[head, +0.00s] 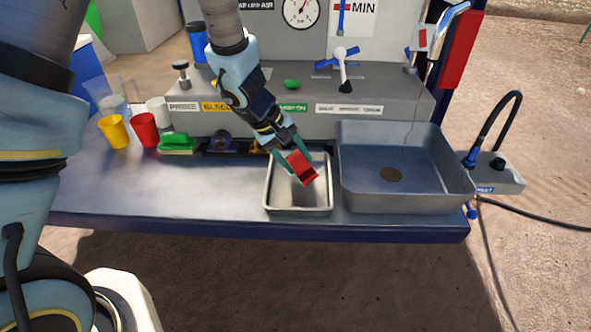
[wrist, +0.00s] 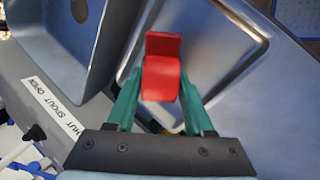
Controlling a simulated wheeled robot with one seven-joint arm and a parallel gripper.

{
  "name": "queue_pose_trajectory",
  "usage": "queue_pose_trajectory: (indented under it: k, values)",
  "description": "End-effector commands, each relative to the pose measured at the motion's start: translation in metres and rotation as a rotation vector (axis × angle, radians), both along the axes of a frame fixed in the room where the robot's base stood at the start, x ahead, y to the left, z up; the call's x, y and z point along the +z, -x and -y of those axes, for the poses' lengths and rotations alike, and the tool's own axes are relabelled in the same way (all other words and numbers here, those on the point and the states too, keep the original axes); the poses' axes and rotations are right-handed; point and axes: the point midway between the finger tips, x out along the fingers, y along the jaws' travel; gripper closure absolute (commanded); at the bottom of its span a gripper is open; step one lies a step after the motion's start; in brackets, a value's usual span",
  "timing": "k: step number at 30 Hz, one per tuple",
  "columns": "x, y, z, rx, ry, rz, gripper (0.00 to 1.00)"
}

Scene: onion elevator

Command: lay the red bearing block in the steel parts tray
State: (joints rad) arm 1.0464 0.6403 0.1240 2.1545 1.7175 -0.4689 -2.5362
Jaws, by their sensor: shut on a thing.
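The red bearing block (head: 303,168) is held in my gripper (head: 294,160), above the steel parts tray (head: 298,209). In the wrist view the block (wrist: 162,70) sits between the two green fingers of my gripper (wrist: 160,95), which are shut on it. The block looks tilted in the head view. The tray is shallow, with a raised rim, and stands on the bench just left of the sink. It also shows behind the block in the wrist view (wrist: 205,55). I see nothing lying in the tray, though the gripper and block hide part of it. The block's exact height over the tray floor is hard to tell.
A deep steel sink (head: 400,195) with a drain stands right of the tray. A grey panel (head: 385,97) with labels and valve handles rises behind. Yellow (head: 115,132) and red (head: 145,130) cups and a green brush-like item (head: 178,144) stand left. The bench front left is clear.

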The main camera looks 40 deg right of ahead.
Motion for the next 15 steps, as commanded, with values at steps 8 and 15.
queue_pose_trajectory:
  k: [8, 15]
  values:
    - [-0.023, 0.0, 0.001, 0.001, 0.001, 0.001, 1.0]
    - [-0.023, 0.0, 0.0, 0.0, 0.001, 0.0, 1.0]
